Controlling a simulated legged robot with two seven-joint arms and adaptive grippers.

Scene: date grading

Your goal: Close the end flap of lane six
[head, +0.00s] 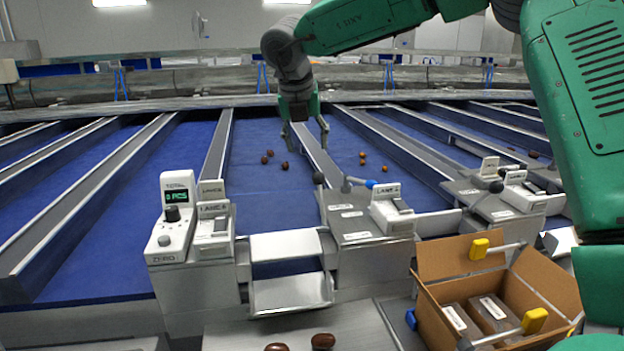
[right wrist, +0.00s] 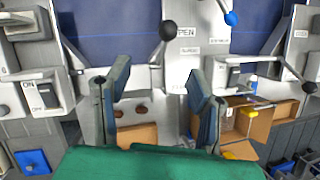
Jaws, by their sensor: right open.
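The left control box (head: 213,232) carries a label that seems to read LANE 6; its digit is blurred. To its right, a metal end flap (head: 290,293) slopes at the front of a blue lane, below a metal cross plate (head: 285,245). A black-knobbed lever (head: 318,179) stands at the lane's right side; it shows between my fingers in the right wrist view (right wrist: 168,28), beside an OPEN label (right wrist: 187,32). My right gripper (head: 307,140) is open and empty, above the divider beyond the lever. My left gripper is out of view.
Several dates (head: 285,165) lie on the lane, others (head: 363,156) on the lane to the right. A blue-knobbed lever (head: 370,184) stands right of the black one. An open cardboard box (head: 440,258) with packs sits front right. Two dates (head: 322,341) lie at the front edge.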

